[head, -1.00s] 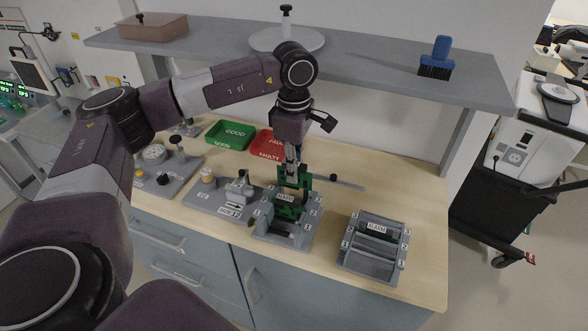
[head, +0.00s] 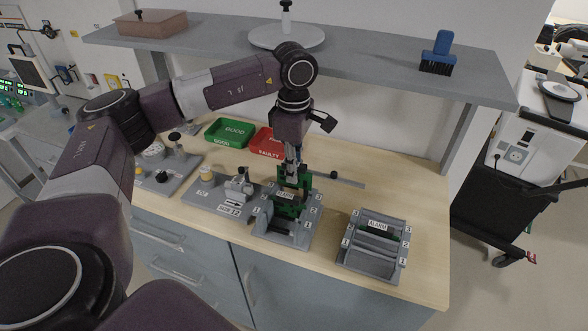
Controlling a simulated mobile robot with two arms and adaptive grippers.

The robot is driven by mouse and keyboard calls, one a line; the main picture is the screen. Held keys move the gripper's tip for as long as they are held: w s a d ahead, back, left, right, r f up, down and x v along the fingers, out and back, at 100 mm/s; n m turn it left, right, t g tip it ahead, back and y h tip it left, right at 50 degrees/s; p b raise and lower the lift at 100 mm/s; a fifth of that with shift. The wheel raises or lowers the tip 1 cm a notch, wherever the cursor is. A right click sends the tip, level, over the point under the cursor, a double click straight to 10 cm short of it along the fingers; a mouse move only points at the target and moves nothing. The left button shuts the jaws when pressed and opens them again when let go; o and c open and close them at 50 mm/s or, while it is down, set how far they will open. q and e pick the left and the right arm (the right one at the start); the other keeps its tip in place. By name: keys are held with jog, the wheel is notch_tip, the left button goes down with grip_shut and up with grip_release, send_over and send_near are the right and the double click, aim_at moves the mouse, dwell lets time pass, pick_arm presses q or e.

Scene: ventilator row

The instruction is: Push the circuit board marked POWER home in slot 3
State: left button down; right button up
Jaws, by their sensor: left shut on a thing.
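My left gripper (head: 292,172) points straight down over the left rack (head: 284,236) and is shut on a green circuit board (head: 304,183). The board stands upright at the rear of this rack, near the marks 3. Its lower part is hidden by another green board in front, which carries a light label (head: 285,195) that seems to read ALARM. The held board's own marking is hidden. I cannot tell how deep it sits. My right gripper is not in view.
A second rack (head: 370,262) with a board labelled ALARM stands to the right. Behind are a green GOOD tray (head: 218,142) and a red FAULTY tray (head: 262,152). A grey fixture (head: 200,197) is left of the rack. A shelf (head: 375,57) spans above.

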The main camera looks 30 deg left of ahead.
aim_at(294, 186)
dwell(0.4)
pick_arm(q)
jog(key=shift+f+b, duration=0.6)
jog(key=shift+f, duration=0.15)
jog(key=shift+f, duration=0.2)
jog(key=shift+f+b, duration=0.5)
jog(key=shift+b, duration=0.05)
jog(key=shift+f, duration=0.1)
dwell(0.4)
jog(key=shift+f, duration=0.2)
jog(key=shift+f+b, duration=0.6)
jog(key=shift+b, duration=0.05)
jog(key=shift+f+b, duration=0.65)
jog(key=shift+f, duration=0.2)
dwell(0.9)
